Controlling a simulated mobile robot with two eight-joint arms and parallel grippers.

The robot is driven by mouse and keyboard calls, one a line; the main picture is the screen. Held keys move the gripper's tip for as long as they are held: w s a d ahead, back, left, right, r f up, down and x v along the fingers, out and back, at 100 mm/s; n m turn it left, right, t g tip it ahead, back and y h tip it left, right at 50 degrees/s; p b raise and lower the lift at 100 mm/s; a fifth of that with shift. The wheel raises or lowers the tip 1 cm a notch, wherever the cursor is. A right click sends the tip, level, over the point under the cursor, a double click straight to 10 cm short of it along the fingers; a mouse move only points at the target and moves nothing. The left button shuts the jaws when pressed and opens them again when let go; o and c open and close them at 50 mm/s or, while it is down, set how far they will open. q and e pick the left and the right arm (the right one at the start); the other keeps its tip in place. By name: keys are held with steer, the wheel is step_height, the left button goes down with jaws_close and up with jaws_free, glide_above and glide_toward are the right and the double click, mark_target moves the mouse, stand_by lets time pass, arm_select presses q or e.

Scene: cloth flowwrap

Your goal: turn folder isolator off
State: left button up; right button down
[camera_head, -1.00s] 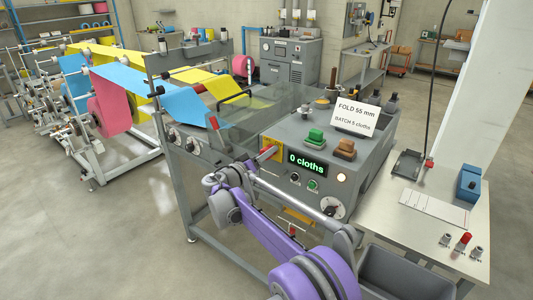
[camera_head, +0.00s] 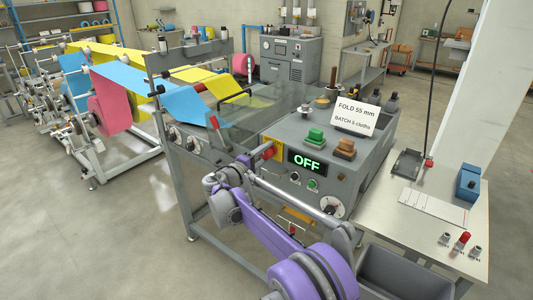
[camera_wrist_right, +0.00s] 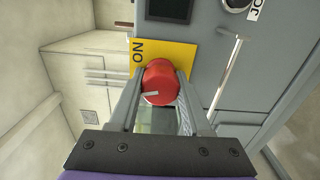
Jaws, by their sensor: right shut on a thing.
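The folder isolator is a red knob (camera_wrist_right: 160,82) with a white pointer mark on a yellow plate (camera_wrist_right: 178,55). The wrist view is turned sideways, and the plate's "ON" label shows beside the knob. In the head view the yellow plate (camera_head: 272,149) is on the folder's left side, with the red knob (camera_head: 267,154) in front of it. My right gripper (camera_head: 259,157) is shut on the knob, one finger on each side of it. The folder's display (camera_head: 307,161) reads "OFF" in green. My left gripper is not in view.
The folder's top carries a green button (camera_head: 315,136), a brown button (camera_head: 344,149) and a white sign (camera_head: 356,117). A side table (camera_head: 425,230) with a blue box (camera_head: 468,183) stands right. Cloth webs (camera_head: 122,88) run in from the left. Open floor lies at front left.

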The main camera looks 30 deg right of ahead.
steer(key=n, duration=0.5)
steer(key=shift+n, duration=0.4)
stand_by(0.4)
steer(key=shift+c, duration=1.8)
jaws_free()
steer(key=shift+a, duration=0.1)
steer(key=b+v, duration=0.1)
steer(key=v, duration=0.9)
steer(key=shift+s+a, duration=0.2)
steer(key=shift+a, duration=0.05)
steer(key=shift+f, duration=0.1)
